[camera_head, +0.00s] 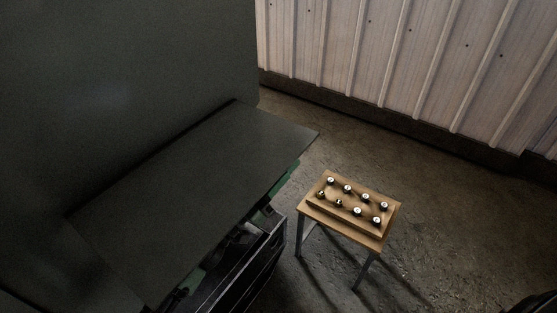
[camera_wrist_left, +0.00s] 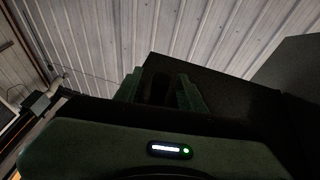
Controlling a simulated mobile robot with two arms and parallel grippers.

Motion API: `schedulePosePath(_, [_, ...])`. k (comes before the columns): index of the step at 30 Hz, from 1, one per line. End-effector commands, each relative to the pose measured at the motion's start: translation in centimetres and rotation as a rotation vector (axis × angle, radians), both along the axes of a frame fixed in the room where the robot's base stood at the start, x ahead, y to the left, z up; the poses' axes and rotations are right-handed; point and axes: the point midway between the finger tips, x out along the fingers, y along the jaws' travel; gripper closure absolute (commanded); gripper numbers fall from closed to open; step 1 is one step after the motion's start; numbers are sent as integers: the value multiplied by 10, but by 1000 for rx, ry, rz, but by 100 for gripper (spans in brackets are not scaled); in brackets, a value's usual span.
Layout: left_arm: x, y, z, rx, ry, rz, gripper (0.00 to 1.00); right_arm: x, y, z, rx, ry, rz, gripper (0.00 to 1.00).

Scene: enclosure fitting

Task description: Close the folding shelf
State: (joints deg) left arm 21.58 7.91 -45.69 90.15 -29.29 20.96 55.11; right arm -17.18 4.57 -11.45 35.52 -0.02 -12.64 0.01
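The folding shelf (camera_head: 200,185) is a dark grey panel. It stands out roughly level from a tall dark grey enclosure wall (camera_head: 130,70) in the head view. My left gripper (camera_head: 286,178) is under the shelf's outer edge, with its green parts showing just past that edge and the rest hidden by the shelf. In the left wrist view the two green fingers of the gripper (camera_wrist_left: 160,90) stand apart, with the dark underside of the shelf (camera_wrist_left: 225,95) beyond them. I cannot tell whether they touch the shelf. My right gripper is in neither view.
A small wooden stool (camera_head: 375,240) carries a wooden board (camera_head: 350,203) with several round knobs, right of the shelf. A dark open box-like part (camera_head: 245,270) is below the shelf. A ribbed wall (camera_head: 420,60) stands behind. Floor at the right (camera_head: 460,220) is clear.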

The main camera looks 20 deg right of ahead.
Motion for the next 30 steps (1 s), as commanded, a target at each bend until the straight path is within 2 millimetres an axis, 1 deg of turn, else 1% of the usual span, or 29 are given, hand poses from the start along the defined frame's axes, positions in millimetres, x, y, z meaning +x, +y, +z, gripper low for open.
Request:
schedulePosePath(2, [0, 0, 0, 0, 0, 0, 60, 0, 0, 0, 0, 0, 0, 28])
schedulePosePath(3, [0, 0, 0, 0, 0, 0, 63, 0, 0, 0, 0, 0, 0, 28])
schedulePosePath(5, [0, 0, 0, 0, 0, 0, 80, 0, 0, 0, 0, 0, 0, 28])
schedulePosePath(6, [0, 0, 0, 0, 0, 0, 91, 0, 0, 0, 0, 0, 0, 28])
schedulePosePath(7, [0, 0, 0, 0, 0, 0, 99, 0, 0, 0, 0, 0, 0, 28])
schedulePosePath(30, [0, 1, 0, 0, 0, 0, 100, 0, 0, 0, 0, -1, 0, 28])
